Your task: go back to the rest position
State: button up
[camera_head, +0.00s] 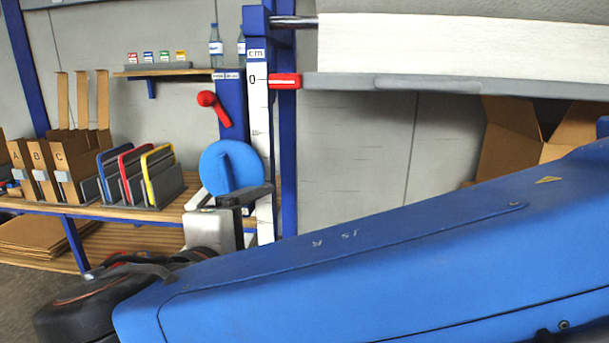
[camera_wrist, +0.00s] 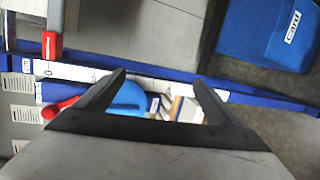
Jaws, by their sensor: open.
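My gripper (camera_wrist: 160,82) shows in the wrist view with its two dark fingers spread apart and nothing between them. In the head view my gripper (camera_head: 243,197) is in front of the blue post, near the blue disc (camera_head: 231,168). My blue arm runs across the lower right of the head view and hides part of the room behind it. In the wrist view the blue disc (camera_wrist: 128,98) appears behind the fingers, partly covered by them. Touching or apart cannot be told.
A wooden shelf (camera_head: 130,214) holds folders and racks. An open cardboard box (camera_head: 510,140) is at right.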

jog(key=w+d+f+m+g+h, duration=0.1)
jog(key=w+d+f+m+g, duration=0.15)
jog(key=d, duration=0.45)
jog(key=w+d+f+m+g, duration=0.1)
jog(key=d+f+g, duration=0.1)
jog(key=d+f, duration=0.35)
jog(key=w+d+f+m+g+h, duration=0.1)
jog(key=w+d+f+g, duration=0.15)
jog(key=d, duration=0.55)
jog(key=s+d+f+m+g+y, duration=0.1)
jog(key=s+d+f+m+y, duration=0.2)
jog(key=s+d+f+m, duration=0.2)
jog(key=s+d+f+m+g+y, duration=0.2)
jog(key=s+d+f+m, duration=0.3)
jog(key=d, duration=0.6)
jog(key=shift+s+f+m+y, duration=0.35)
jog(key=shift+f+m+y, duration=0.25)
jog(key=shift+f+m, duration=0.35)
